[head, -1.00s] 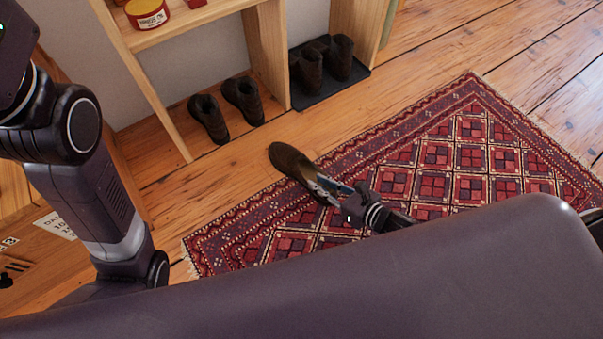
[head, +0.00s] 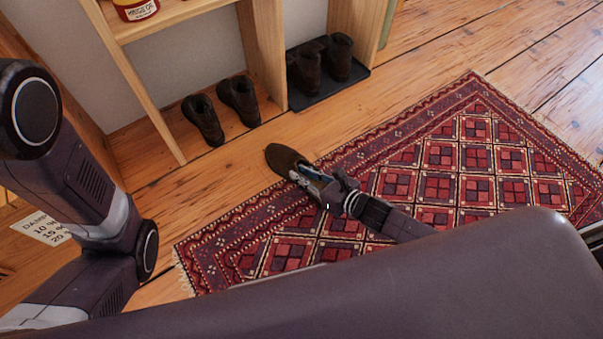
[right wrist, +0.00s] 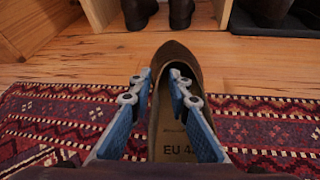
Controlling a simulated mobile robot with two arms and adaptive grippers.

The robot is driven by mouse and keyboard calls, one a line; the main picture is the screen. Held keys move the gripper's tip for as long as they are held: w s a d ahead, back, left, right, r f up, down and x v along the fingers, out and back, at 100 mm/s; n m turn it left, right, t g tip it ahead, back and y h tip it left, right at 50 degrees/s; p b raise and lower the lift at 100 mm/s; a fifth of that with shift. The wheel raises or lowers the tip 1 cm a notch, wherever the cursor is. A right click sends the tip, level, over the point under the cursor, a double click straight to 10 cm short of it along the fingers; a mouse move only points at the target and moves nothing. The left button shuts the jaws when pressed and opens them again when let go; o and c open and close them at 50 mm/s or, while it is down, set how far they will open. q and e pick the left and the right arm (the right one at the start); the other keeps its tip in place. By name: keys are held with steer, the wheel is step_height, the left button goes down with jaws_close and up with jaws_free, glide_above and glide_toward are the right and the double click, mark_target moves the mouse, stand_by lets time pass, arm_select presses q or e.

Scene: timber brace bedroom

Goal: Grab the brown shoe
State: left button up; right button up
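The brown shoe (head: 284,157) lies with its toe on the wooden floor and its heel part over the patterned rug. In the right wrist view the shoe (right wrist: 178,55) points away from me, and its insole shows "EU 4" and part of another character. My right gripper (head: 299,174) is over the shoe's opening. Its fingers (right wrist: 160,76) are apart: one is outside the shoe's left side, the other over or inside the opening, with the left side wall between them. Whether they touch the wall is not clear. My left arm shows at left; its gripper is out of view.
The red rug (head: 480,190) covers the floor at right. A wooden shelf (head: 262,50) stands beyond, with a pair of dark shoes (head: 221,108) beneath it. Dark boots (head: 322,65) stand on a black tray (head: 325,92). Bare floor lies between shelf and rug.

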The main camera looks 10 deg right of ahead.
steer(key=shift+c, duration=0.4)
jaws_close()
steer(key=shift+r, duration=0.1)
